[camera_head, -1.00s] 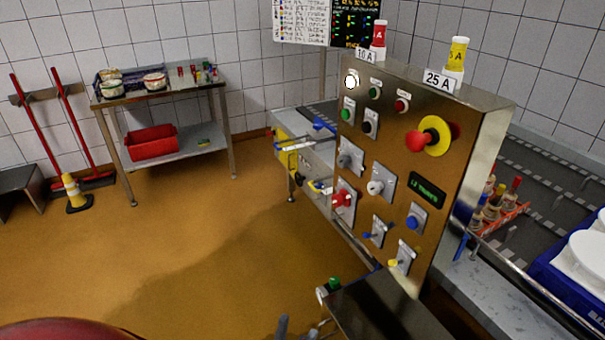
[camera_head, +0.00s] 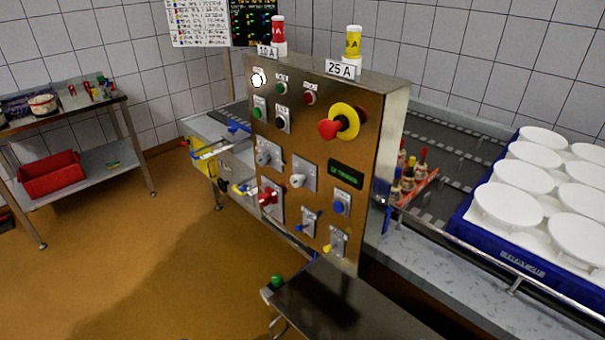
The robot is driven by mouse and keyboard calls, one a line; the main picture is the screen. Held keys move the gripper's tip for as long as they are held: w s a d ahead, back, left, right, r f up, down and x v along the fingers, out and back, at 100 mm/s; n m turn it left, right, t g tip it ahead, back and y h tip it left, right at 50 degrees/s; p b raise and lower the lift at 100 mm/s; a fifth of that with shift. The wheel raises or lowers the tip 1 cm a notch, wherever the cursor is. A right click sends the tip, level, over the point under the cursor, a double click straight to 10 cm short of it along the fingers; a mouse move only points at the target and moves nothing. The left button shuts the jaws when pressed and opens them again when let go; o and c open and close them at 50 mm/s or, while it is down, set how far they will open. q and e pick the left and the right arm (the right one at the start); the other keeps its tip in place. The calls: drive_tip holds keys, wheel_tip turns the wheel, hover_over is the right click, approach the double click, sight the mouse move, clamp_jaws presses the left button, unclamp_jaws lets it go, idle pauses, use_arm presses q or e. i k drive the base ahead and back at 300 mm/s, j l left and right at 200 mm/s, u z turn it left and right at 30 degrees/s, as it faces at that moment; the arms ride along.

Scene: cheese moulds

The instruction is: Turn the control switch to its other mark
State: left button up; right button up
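The brown control panel (camera_head: 320,120) stands in the middle of the view, angled to the left. It carries several switches: a grey knob (camera_head: 264,156), a grey-white knob (camera_head: 298,181) to its right, and a red handle (camera_head: 267,197) below. A lever with a blue tip (camera_head: 306,224) and one with a yellow tip (camera_head: 333,246) sit lower. The labels and marks are too small to read, so I cannot tell which is the control switch or where it points. Neither of my grippers is in view.
A red and yellow mushroom button (camera_head: 340,122) juts from the panel. A dark shelf (camera_head: 345,305) sticks out below it. A blue crate (camera_head: 500,243) of white moulds is at right. A steel table (camera_head: 100,167) stands at left; the floor (camera_head: 120,260) before it is clear.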

sight(296, 180)
drive_tip(key=j+u, duration=0.75)
